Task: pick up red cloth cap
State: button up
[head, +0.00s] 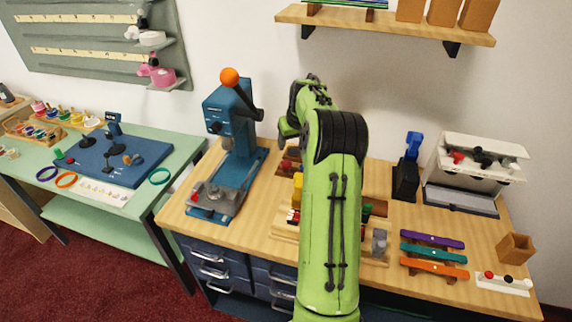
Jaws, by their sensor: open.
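I cannot tell for sure which thing is the red cloth cap; several small red things show. One red piece (296,153) lies in a wooden compartment just left of my arm, and small red bits (293,216) show lower in the wooden organizer (286,231). Another red piece (457,158) is on the white-topped unit at the right. My green arm reaches over the middle of the bench and hides much of the organizer. Its far end bends down behind the arm links, and my gripper's fingers are hidden.
A blue press (232,125) with an orange knob stands left of my arm. Right are a black-and-blue tool (407,170), a white-topped unit (480,150) and purple, teal and orange strips (433,253). A shelf (385,24) hangs above. Bare bench top (385,215) is limited.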

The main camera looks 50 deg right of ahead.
aim_at(286, 164)
jog(key=x, duration=1.3)
jog(key=shift+d+f+b, duration=0.2)
jog(key=shift+b, duration=0.15)
jog(key=shift+r, duration=0.1)
jog(key=c, duration=0.5)
